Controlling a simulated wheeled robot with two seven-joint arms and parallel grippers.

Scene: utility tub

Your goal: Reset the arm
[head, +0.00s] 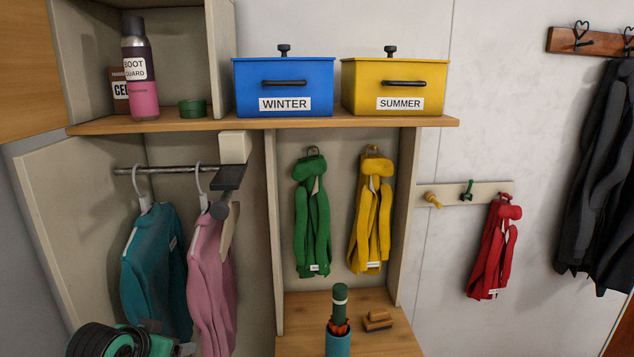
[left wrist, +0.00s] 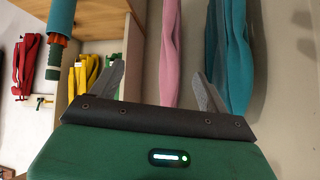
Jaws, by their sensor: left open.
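My left gripper (left wrist: 157,68) shows in the left wrist view with its two grey fingers spread wide. Nothing is held between them. Beyond the fingers hang a pink garment (left wrist: 171,50) and a teal garment (left wrist: 238,55), apparently upside down in this view. In the head view, only a green and black part of my left arm (head: 108,342) shows at the bottom left, below the teal garment (head: 155,270); the fingers cannot be made out there. My right arm and gripper are in neither view.
The pink garment (head: 211,275) hangs beside the teal one from a rail (head: 172,169). A blue WINTER box (head: 284,87) and a yellow SUMMER box (head: 394,87) stand on the shelf. Green, yellow and red scarves hang to the right.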

